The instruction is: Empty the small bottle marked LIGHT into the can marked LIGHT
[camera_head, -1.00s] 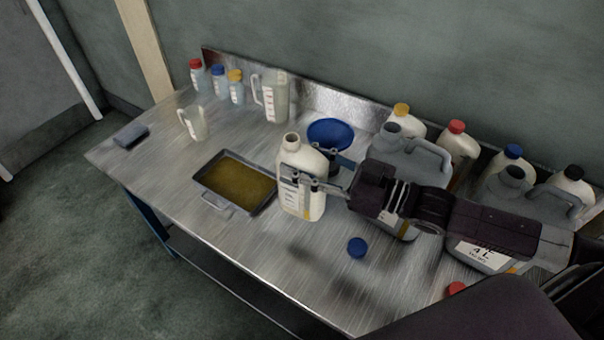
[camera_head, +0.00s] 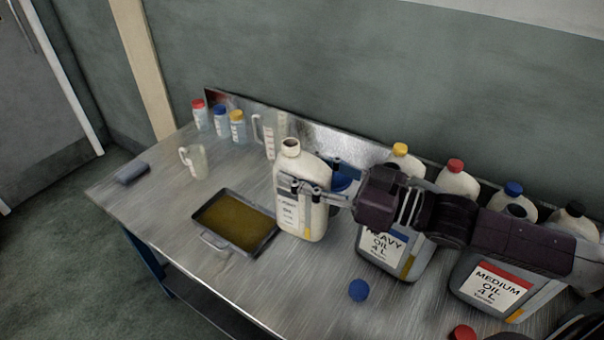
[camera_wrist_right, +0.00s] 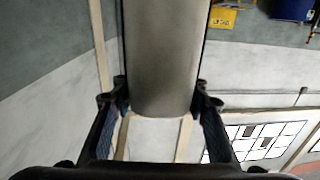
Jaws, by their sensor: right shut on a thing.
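My right gripper (camera_head: 308,190) is shut on a cream bottle (camera_head: 303,215). The bottle is upright, without a cap, and seems held just above the table, beside the metal tray. Its label ends in "OIL", but the word above is too small to read surely. In the right wrist view the gripper (camera_wrist_right: 160,100) has a finger on each side of a smooth, pale grey body (camera_wrist_right: 162,50). No can marked LIGHT can be made out. My left gripper is not in view.
A metal tray (camera_head: 203,238) holds brown liquid. Grey cans marked HEAVY OIL (camera_head: 385,245) and MEDIUM OIL (camera_head: 493,285) stand right. Capped bottles line the back. A blue cap (camera_head: 359,290) and red cap (camera_head: 462,333) lie in front.

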